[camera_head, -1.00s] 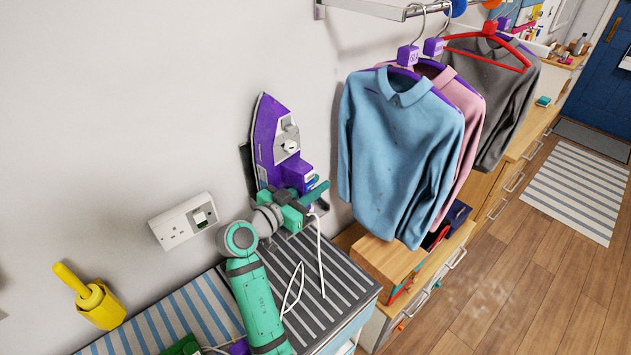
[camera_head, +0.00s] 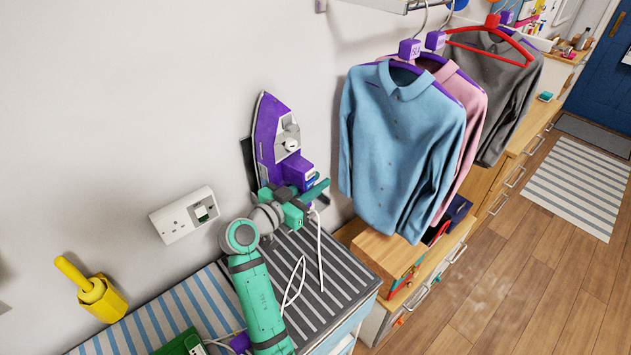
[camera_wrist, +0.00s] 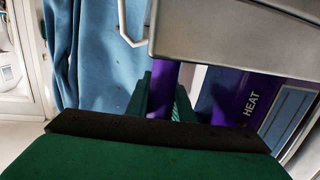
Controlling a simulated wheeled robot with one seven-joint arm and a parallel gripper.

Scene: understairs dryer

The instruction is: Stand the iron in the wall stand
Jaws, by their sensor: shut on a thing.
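The purple and grey iron (camera_head: 277,142) is upright at the wall, tip up, in the head view. A dark part of the wall stand (camera_head: 247,160) shows behind its left edge; the rest of the stand is mostly hidden by the iron and my gripper. My gripper (camera_head: 306,196) is shut on the iron near its lower end. In the wrist view, the purple handle (camera_wrist: 163,88) lies between the green fingers, beside a purple part marked HEAT (camera_wrist: 240,105). I cannot tell whether the iron's base touches the stand. A white cord (camera_head: 320,250) hangs below the iron.
Hanging shirts (camera_head: 400,150) are close on the right. A wall socket (camera_head: 184,215) is to the left, with a yellow holder (camera_head: 102,299) lower left. A striped board (camera_head: 335,283) lies below my arm. Wooden drawers (camera_head: 388,251) stand right of it.

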